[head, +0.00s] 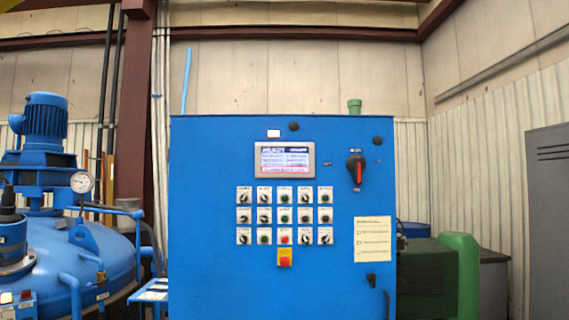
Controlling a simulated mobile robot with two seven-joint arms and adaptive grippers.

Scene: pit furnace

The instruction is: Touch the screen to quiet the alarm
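The screen (285,160) is a small lit panel in the upper middle of a large blue control cabinet (215,200), facing me. The smaller text is too small to read. Neither of my grippers shows in the head view, and nothing covers the screen.
Rows of knobs and buttons (285,215) sit below the screen, with a red button on a yellow plate (285,257) under them. A red-handled switch (356,168) is to the right. A blue furnace vessel (80,260) stands left; green machinery (440,270) stands right.

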